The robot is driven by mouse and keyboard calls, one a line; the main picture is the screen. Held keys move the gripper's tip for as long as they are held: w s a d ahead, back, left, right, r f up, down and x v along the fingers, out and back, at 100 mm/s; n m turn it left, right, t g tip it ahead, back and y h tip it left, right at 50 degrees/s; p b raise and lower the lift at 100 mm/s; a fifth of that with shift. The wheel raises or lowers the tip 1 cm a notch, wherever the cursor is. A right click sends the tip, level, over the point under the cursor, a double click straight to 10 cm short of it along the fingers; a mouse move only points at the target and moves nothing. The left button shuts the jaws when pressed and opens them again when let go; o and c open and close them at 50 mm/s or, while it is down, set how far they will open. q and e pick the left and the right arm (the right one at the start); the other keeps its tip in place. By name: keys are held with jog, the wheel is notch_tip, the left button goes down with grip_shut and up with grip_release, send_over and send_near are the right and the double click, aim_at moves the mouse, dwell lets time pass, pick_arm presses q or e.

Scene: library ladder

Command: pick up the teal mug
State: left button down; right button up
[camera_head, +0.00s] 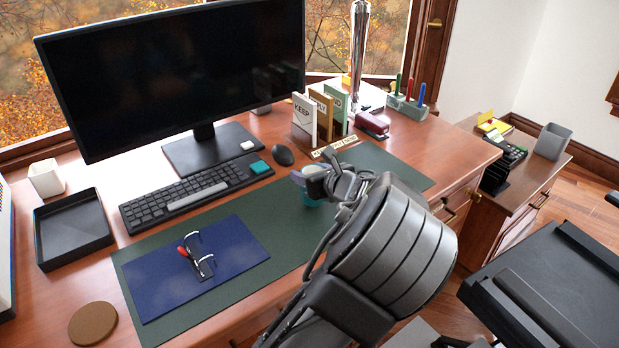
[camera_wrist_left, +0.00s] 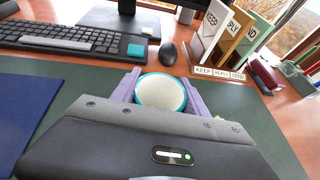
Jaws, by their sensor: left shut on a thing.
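The teal mug (camera_head: 311,198) stands on the green desk mat, mostly hidden behind my left gripper in the head view. In the left wrist view I look down on the mug (camera_wrist_left: 161,94), with its teal rim and pale inside between the two purple fingers. My left gripper (camera_head: 318,179) is shut on the mug; it also shows in the left wrist view (camera_wrist_left: 160,92). I cannot tell whether the mug touches the mat. My right gripper is not in view.
The green mat (camera_head: 285,240) is clear around the mug. A keyboard (camera_head: 190,190), a mouse (camera_head: 284,155) and a card holder (camera_head: 320,122) stand beyond it. A blue pad (camera_head: 225,262) with a small red-and-black item lies left. A monitor (camera_head: 180,75) stands behind.

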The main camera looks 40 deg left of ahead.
pick_arm(q)
notch_tip(320, 180, up, 8)
jog(key=p, duration=0.2)
